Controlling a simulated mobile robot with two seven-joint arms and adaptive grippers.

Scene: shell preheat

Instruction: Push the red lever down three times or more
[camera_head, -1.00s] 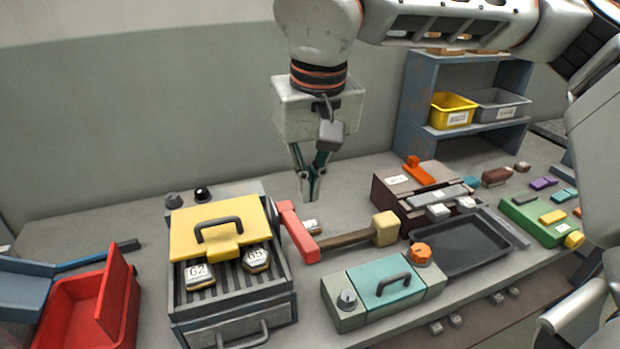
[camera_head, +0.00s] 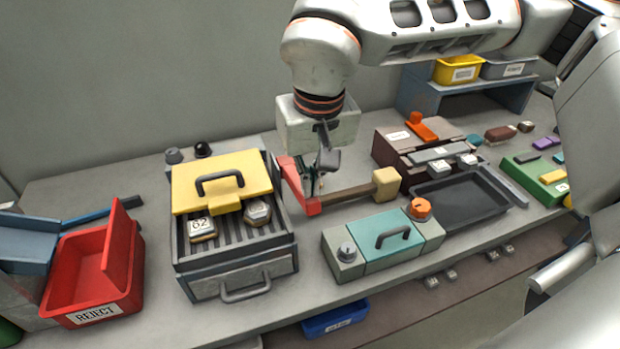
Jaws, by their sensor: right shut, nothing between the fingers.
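A red lever-like bar (camera_head: 292,181) stands beside the right side of the grill box, slanting down to a red end block. A brown rod with a tan block (camera_head: 386,182) extends right from near that block. My right gripper (camera_head: 313,190) is shut and empty, pointing down right at the red bar, and its fingers overlap the bar in the picture. I cannot tell whether they touch it. The grill box (camera_head: 236,261) has a raised yellow lid (camera_head: 221,182) and holds two labelled shells (camera_head: 202,228) on its slats. My left gripper is not in view.
A red reject bin (camera_head: 71,270) stands at the left. A teal-lidded box (camera_head: 380,240) and a dark tray (camera_head: 455,205) lie to the right. Behind them is a brown box with an orange lever (camera_head: 422,130).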

